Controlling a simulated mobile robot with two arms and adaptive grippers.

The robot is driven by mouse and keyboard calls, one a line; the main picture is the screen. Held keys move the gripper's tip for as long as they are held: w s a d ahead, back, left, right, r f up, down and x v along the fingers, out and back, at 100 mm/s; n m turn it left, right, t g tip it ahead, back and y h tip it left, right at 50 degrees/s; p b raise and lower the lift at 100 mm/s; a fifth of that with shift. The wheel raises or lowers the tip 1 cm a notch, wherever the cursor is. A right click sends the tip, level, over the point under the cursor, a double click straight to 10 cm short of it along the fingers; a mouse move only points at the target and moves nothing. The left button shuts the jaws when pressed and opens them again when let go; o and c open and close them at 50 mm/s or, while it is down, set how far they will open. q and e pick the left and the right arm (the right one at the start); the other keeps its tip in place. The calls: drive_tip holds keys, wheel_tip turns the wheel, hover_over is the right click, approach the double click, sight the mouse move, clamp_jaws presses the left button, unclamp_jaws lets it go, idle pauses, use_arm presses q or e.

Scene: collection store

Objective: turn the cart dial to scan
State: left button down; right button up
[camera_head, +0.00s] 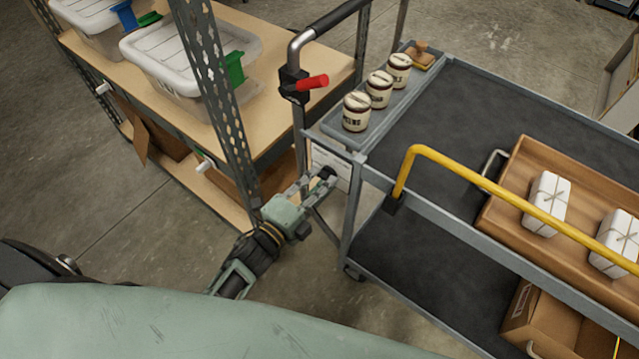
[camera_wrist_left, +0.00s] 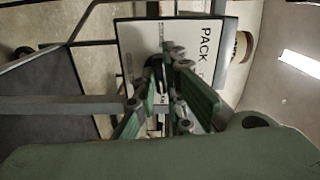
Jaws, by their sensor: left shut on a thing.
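The cart's dial panel is a white plate (camera_head: 332,161) at the near end of the grey cart, below its jar ledge. In the left wrist view the plate (camera_wrist_left: 140,38) fills the upper middle, with sideways lettering "PACK" (camera_wrist_left: 205,45) at its right. Smaller lettering at its left is unreadable. The dark dial (camera_wrist_left: 153,72) sits near the plate's middle between my fingers, largely hidden. My left gripper (camera_head: 323,178) reaches the plate from the left, shut on the dial; it also shows in the left wrist view (camera_wrist_left: 166,85). The dial's pointer setting cannot be read. My right gripper is not in view.
The cart (camera_head: 430,110) has a red-gripped lever (camera_head: 312,83), several jars (camera_head: 357,112), a yellow rail (camera_head: 500,192) and a wooden tray (camera_head: 490,222) with white parcels (camera_head: 548,204). A shelf (camera_head: 290,55) with lidded bins (camera_head: 190,55) stands left. Its perforated post (camera_head: 218,90) is close to my left arm.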

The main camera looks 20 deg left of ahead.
use_arm(q)
drive_tip(key=shift+f+m, duration=0.1)
drive_tip(key=shift+m, duration=0.5)
drive_tip(key=c, duration=1.8)
unclamp_jaws()
drive_tip(key=v, duration=1.2)
